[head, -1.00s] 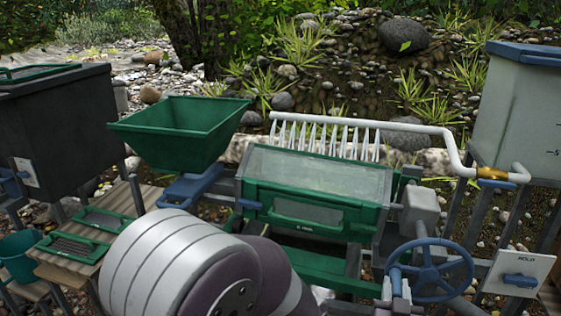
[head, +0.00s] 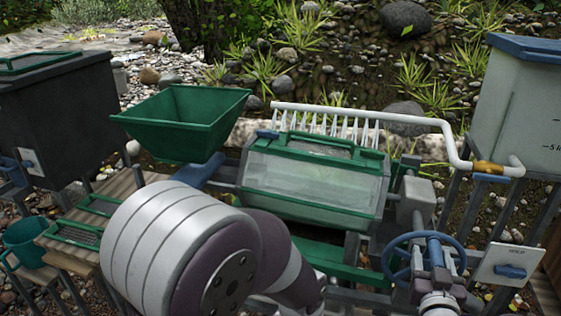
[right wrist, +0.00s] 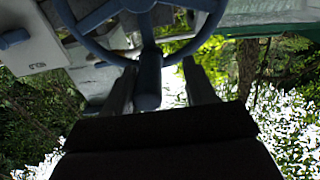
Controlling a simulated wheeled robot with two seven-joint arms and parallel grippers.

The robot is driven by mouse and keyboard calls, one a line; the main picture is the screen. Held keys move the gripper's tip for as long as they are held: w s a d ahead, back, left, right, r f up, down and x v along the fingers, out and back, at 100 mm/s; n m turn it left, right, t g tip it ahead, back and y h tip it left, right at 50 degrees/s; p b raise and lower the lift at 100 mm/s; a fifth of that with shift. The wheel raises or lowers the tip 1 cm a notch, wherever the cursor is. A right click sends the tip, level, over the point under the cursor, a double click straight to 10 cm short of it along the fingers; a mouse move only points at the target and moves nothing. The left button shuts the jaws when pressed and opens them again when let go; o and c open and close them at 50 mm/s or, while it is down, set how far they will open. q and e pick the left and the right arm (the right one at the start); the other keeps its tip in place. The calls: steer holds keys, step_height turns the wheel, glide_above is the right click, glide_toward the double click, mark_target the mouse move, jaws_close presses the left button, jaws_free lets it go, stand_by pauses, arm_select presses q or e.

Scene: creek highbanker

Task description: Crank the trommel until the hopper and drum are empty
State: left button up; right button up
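The green hopper (head: 180,125) stands left of the trommel drum; its inner walls look bare, but its bottom is hidden. The drum (head: 315,185) has pale see-through panels and green bars, with a green handle on its upper side; I cannot tell whether anything is inside. The blue crank wheel (head: 399,262) is at the drum's right end. My right gripper (head: 447,250) is at the wheel's right side. In the right wrist view, the wheel's blue handle (right wrist: 149,75) stands between the fingers (right wrist: 157,85), with a gap at the right finger. My left gripper is out of view.
A white spray pipe (head: 370,113) runs behind the drum to a pale water tank (head: 522,110). A white plate (head: 508,260) with a blue lever is right of the wheel. A dark bin (head: 60,125), green-framed screens (head: 75,236) and a green bucket (head: 25,243) are at left.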

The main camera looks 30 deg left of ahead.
steer(key=v, duration=0.9)
